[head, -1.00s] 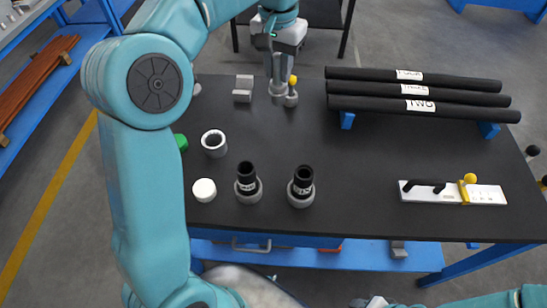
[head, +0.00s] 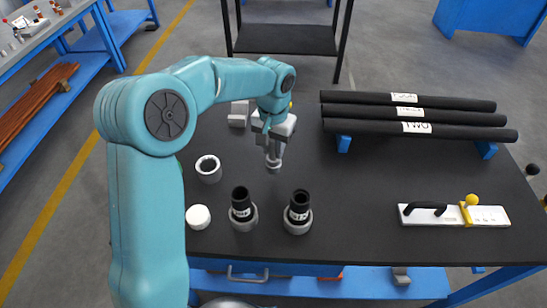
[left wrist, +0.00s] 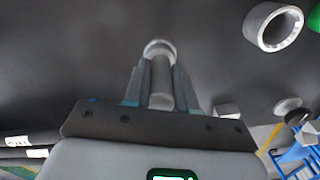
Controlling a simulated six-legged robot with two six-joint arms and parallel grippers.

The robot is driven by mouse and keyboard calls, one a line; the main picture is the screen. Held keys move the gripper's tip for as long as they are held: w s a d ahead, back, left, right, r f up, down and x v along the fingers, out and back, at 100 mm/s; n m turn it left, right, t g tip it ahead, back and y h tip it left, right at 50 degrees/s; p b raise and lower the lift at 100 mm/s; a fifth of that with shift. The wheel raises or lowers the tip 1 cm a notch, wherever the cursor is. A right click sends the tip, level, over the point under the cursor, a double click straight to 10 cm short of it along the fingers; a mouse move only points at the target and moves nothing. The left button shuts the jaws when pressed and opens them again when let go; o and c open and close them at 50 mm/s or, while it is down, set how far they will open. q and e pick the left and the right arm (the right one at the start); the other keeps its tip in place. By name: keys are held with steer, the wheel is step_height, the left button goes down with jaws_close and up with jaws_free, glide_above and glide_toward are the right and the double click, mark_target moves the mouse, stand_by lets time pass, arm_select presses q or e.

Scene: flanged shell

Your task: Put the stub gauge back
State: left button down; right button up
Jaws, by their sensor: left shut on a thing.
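My left gripper (head: 273,152) is shut on a small grey rod-like piece, which I take to be the stub gauge (left wrist: 160,85). In the left wrist view the piece lies between the two fingers and ends in a wider round rim. In the head view it points down over the table, and I cannot tell whether its end touches the top. A white board (head: 485,216) with a black handle (head: 425,208) and a yellow clamp (head: 466,210) lies at the right. My right gripper is not in view.
Two labelled black tubes (head: 241,204) (head: 299,206) stand in grey collars on the black table (head: 370,185). A grey ring (head: 208,168), a white cap (head: 198,216) and grey blocks (head: 238,113) are at left. Long black pipes (head: 415,112) rest on blue supports. The table's middle right is clear.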

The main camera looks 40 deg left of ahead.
mark_target(273, 157)
arm_select(q)
step_height(273, 157, down, 4)
steer(key=shift+f, duration=0.2)
steer(key=shift+f, duration=0.1)
steer(key=c, duration=0.9)
jaws_free()
steer(key=shift+r, duration=0.25)
step_height(273, 157, up, 12)
steer(key=shift+f, duration=0.1)
